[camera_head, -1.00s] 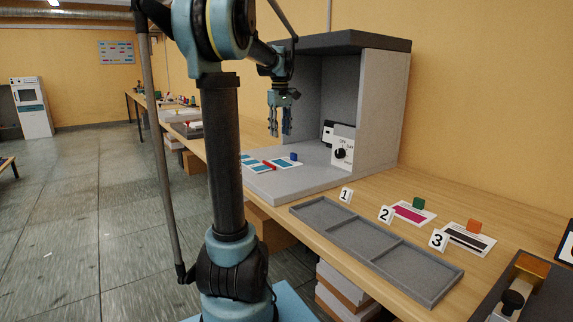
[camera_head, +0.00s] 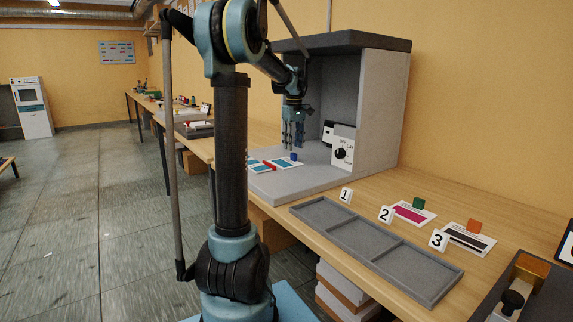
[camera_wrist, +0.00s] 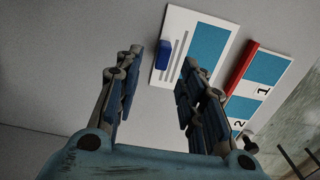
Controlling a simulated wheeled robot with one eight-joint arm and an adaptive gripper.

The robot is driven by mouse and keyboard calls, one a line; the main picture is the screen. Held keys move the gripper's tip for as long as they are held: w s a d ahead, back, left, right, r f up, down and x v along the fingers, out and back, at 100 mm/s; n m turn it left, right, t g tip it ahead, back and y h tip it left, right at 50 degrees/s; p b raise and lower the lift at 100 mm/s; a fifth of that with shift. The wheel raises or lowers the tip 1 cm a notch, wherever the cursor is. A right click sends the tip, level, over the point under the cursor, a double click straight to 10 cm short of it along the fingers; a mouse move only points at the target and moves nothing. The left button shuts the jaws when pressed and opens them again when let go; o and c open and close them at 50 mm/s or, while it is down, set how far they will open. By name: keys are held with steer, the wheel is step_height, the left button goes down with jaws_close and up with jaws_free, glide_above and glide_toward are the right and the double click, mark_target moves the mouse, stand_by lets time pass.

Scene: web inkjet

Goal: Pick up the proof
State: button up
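Three cards with block tabs could be the proof, and I cannot tell which is meant. A white card with a blue patch (camera_head: 284,163) and a blue block (camera_head: 294,157) lies in the grey booth. It also shows in the wrist view as a card (camera_wrist: 208,48) with its blue block (camera_wrist: 164,54). Cards with a magenta patch (camera_head: 411,214) and a black patch (camera_head: 470,238) lie on the bench, with a green and an orange block. My gripper (camera_head: 293,146) is open and empty above the booth floor. In the wrist view its fingers (camera_wrist: 160,62) point towards the blue block, apart from it.
A red bar (camera_wrist: 241,67) lies between the blue card and a second blue-patched strip numbered 1 and 2 (camera_wrist: 262,90). The booth (camera_head: 385,105) has side and back walls, a roof and a dial panel (camera_head: 342,150). An empty three-compartment tray (camera_head: 322,231) with number signs stands on the bench.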

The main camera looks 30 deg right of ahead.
mark_target(285, 159)
steer(key=shift+a+f, duration=0.15)
steer(key=shift+f, duration=2.35)
jaws_close()
